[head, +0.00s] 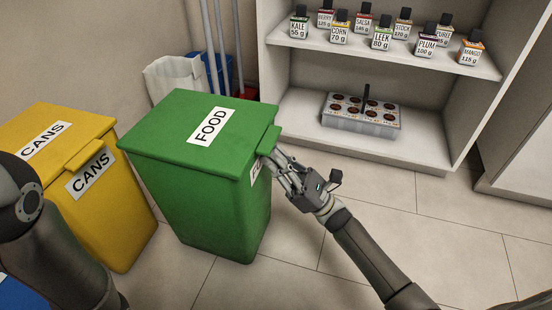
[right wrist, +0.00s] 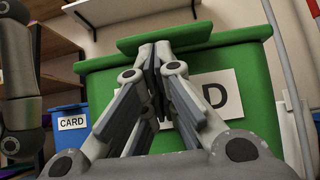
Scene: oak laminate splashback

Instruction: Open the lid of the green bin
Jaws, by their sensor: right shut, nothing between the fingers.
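The green bin (head: 210,205) stands upright with its lid (head: 165,130) closed and a FOOD label (head: 211,126) on top. A lip (head: 265,140) juts from the lid's right edge. My right gripper (head: 268,158) is shut and empty at that side, its fingertips at or just under the lip. In the right wrist view, the fingers (right wrist: 155,50) point up to the underside of the lip (right wrist: 230,34) and cover part of the front label (right wrist: 218,92). Whether they touch the lip I cannot tell. My left gripper is not in view; only its arm shows.
A yellow CANS bin (head: 95,215) stands close on the left. A white shelf unit (head: 400,62) holds several labelled jars and a tray of pots (head: 361,124). A white bag (head: 172,80) and poles are behind the green bin. The right wrist view shows a blue CARD bin (right wrist: 70,140). Tiled floor at front right is clear.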

